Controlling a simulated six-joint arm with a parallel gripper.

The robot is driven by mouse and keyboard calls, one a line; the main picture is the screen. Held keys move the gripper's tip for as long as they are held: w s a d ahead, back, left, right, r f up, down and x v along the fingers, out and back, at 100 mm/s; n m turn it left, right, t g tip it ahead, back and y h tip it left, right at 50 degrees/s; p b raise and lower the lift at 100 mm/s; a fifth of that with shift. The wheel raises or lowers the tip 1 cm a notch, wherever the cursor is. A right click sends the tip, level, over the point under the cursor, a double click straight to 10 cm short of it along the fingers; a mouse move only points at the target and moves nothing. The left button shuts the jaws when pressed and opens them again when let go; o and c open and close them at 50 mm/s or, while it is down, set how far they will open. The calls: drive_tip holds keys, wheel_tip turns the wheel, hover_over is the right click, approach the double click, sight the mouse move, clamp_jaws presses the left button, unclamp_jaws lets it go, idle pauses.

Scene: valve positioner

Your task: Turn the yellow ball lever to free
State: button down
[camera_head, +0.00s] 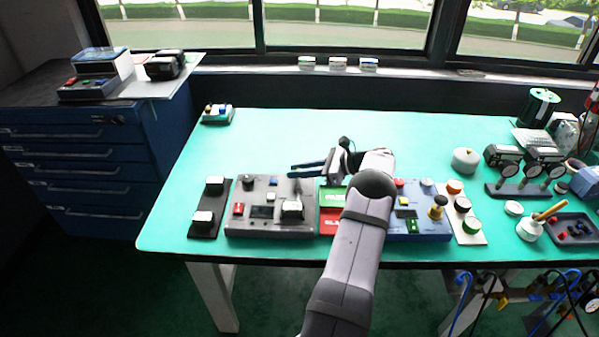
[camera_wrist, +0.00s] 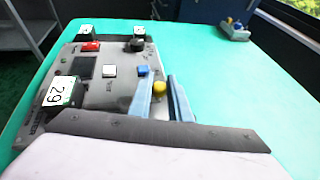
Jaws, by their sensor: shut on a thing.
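The yellow ball lever (camera_wrist: 159,87) shows in the wrist view as a small yellow knob on the right part of the grey panel (camera_wrist: 118,95). My gripper (camera_wrist: 162,92) has its two blue fingers on either side of the ball and is shut on it. In the head view the gripper (camera_head: 308,171) reaches left over the right side of the grey panel (camera_head: 258,222). The ball is hidden there. The lever's shaft and any position marks cannot be made out.
The grey panel also carries a red switch (camera_wrist: 90,46), a black knob (camera_wrist: 138,44), a blue button (camera_wrist: 144,70) and a block marked 29 (camera_wrist: 60,93). A blue panel (camera_head: 428,228) stands to the right.

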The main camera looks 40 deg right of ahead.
drive_tip(key=c, duration=1.6)
unclamp_jaws()
drive_tip(key=shift+r, duration=0.1)
drive_tip(key=shift+c, duration=0.2)
drive_tip(key=shift+s+d, duration=0.25)
drive_tip(key=shift+s, duration=0.15)
drive_tip(key=shift+b+v, duration=0.85)
drive_tip(key=shift+v, duration=2.35)
drive_tip(key=shift+w+a+r, duration=0.15)
drive_tip(key=shift+a+r, duration=0.05)
drive_tip(key=shift+r, duration=0.05)
